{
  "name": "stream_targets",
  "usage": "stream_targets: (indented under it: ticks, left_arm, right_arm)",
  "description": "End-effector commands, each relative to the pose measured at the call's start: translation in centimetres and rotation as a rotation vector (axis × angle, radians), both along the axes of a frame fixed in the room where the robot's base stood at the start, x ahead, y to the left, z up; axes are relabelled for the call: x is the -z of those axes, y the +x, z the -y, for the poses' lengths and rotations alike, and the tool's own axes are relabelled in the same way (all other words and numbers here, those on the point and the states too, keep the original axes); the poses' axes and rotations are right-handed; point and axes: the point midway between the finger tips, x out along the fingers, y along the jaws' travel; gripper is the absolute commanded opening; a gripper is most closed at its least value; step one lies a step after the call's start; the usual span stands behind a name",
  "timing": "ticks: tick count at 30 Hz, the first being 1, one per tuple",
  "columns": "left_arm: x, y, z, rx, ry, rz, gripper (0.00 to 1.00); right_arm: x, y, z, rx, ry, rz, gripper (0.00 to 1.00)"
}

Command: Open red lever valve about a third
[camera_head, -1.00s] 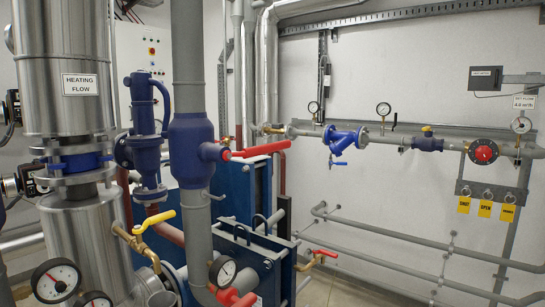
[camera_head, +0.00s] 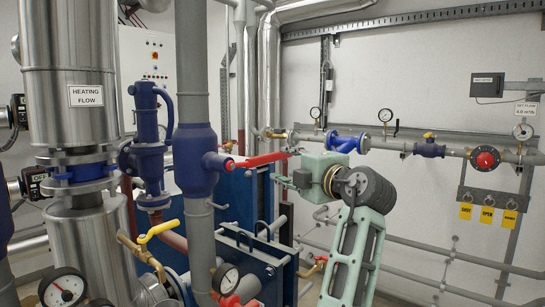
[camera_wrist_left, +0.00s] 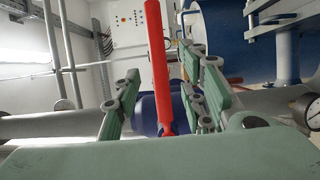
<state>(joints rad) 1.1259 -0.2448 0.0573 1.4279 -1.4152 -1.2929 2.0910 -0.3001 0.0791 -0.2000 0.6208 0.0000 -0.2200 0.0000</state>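The red lever (camera_head: 258,160) sticks out to the right from a blue valve body (camera_head: 196,160) on the thick grey vertical pipe. It lies nearly level in the head view. My left gripper (camera_head: 285,172) is at the lever's free right end, its fingers pointing left. In the left wrist view, the red lever (camera_wrist_left: 161,65) runs between the two spread fingers of the open left gripper (camera_wrist_left: 168,85), with gaps seen on both sides. The blue valve body (camera_wrist_left: 148,112) shows behind it, partly hidden. My right gripper is not in view.
Blue exchanger plates (camera_head: 232,203) stand behind the pipe. A horizontal pipe with a blue strainer (camera_head: 347,141) runs along the wall behind my arm. Another red-handled valve (camera_head: 320,261) is low down.

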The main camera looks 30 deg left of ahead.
Motion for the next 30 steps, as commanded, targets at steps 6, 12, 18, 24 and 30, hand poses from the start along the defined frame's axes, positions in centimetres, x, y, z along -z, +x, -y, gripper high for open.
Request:
stream_targets:
  ticks: [6, 12, 18, 24, 30]
  left_arm:
    - [-0.7, 0.6, -2.2, -0.011, -0.006, 0.015, 0.38]
    - [-0.7, 2.2, -5.1, -0.008, -0.005, 0.012, 0.38]
    - [-0.5, 3.1, -6.7, -0.007, -0.004, 0.013, 0.38]
    - [-0.3, 3.3, -7.0, -0.005, -0.005, 0.013, 0.38]
    - [-0.3, 3.3, -7.0, -0.005, -0.005, 0.013, 0.30]
  right_arm:
    - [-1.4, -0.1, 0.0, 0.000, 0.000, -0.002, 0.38]
    - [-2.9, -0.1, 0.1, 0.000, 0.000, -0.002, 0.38]
    - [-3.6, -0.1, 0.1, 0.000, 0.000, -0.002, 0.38]
    - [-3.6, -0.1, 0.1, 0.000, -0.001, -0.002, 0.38]
    - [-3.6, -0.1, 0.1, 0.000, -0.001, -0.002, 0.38]
